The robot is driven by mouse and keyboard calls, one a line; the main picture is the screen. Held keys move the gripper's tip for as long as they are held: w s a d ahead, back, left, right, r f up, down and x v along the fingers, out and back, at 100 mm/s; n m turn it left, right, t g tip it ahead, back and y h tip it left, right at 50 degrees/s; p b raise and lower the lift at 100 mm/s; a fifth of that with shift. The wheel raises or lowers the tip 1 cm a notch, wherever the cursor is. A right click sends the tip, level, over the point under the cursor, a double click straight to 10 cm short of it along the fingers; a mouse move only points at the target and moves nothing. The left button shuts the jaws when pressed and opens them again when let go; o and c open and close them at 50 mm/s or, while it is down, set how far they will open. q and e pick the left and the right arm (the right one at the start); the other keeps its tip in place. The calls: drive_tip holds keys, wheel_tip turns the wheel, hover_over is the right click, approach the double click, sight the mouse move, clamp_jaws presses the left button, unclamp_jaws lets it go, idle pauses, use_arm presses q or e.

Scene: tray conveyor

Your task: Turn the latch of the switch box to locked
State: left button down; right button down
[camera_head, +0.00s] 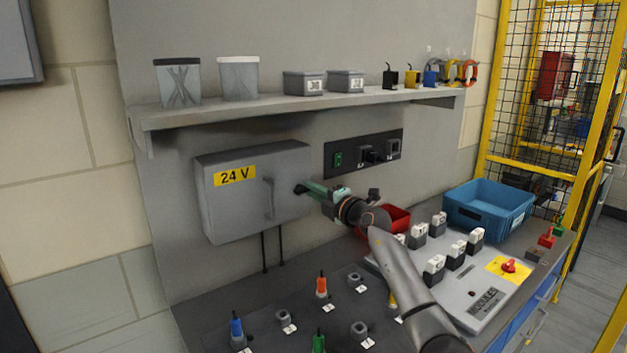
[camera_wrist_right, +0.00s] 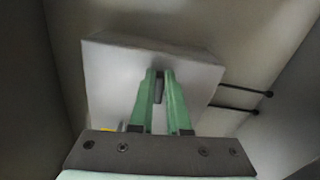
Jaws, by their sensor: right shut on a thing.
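The switch box (camera_head: 237,208) is a grey wall box with a yellow 24 V label (camera_head: 235,176) and a grey handle (camera_head: 268,198) on its closed front. My right gripper (camera_head: 306,189), with green fingers, reaches to the right edge of the front. In the right wrist view my right gripper (camera_wrist_right: 159,80) is shut on a small dark piece, the latch (camera_wrist_right: 159,90), against the box (camera_wrist_right: 110,75). The fingers cover most of the latch, so I cannot tell which way it points. My left gripper is not in view.
A shelf (camera_head: 300,107) with bins and small tools runs above the box. A black switch panel (camera_head: 363,154) is on the wall to the right. Below are screwdrivers, a red bin (camera_head: 396,217), a module board (camera_head: 467,309) and a blue crate (camera_head: 488,214). Two cables hang under the box.

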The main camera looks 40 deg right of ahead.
drive_tip(key=shift+m+p, duration=0.3)
drive_tip(key=shift+m, duration=0.3)
drive_tip(key=shift+f, duration=0.15)
drive_tip(key=c, duration=0.9)
unclamp_jaws()
drive_tip(key=s, duration=0.4)
drive_tip(key=s+a, duration=0.1)
drive_tip(key=s, duration=0.7)
drive_tip(key=shift+s+a+b, duration=0.2)
drive_tip(key=shift+s+b, duration=0.05)
drive_tip(key=shift+b, duration=0.1)
